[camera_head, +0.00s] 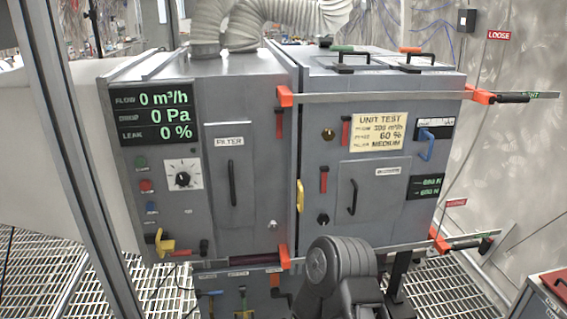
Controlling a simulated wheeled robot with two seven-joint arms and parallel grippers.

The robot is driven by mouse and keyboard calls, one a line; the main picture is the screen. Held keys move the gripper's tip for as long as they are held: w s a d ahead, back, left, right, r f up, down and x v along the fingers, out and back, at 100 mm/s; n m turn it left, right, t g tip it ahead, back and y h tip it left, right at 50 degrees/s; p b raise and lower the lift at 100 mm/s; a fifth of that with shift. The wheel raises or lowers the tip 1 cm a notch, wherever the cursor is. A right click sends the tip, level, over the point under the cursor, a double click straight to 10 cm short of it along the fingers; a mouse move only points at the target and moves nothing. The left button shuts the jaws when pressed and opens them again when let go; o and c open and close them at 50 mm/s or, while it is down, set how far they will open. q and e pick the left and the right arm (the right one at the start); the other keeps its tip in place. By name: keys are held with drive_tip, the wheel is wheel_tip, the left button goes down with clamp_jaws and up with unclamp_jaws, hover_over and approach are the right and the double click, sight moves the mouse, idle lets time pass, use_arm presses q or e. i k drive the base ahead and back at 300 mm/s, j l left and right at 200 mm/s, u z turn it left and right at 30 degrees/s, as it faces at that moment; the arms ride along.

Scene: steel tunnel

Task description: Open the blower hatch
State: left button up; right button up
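A grey steel cabinet fills the middle of the head view. On its right section is a rectangular hatch (380,205) with a small label too blurred to read surely; it appears to be the blower hatch. It looks closed. It has an upright black handle (353,197) at its left side. A dark rounded part of my own arm stands below it and hides part of the cabinet's lower edge. No gripper fingers show in this view.
A filter panel (229,180) with a black handle is on the left section. Steel bars with orange-red clamps (286,97) cross the right section at top and bottom. A yellow handle (299,196) sits at the seam. A metal post stands left; a red-topped box (555,283) lower right.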

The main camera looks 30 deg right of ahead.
sight(370, 190)
drive_tip(key=z, duration=1.55)
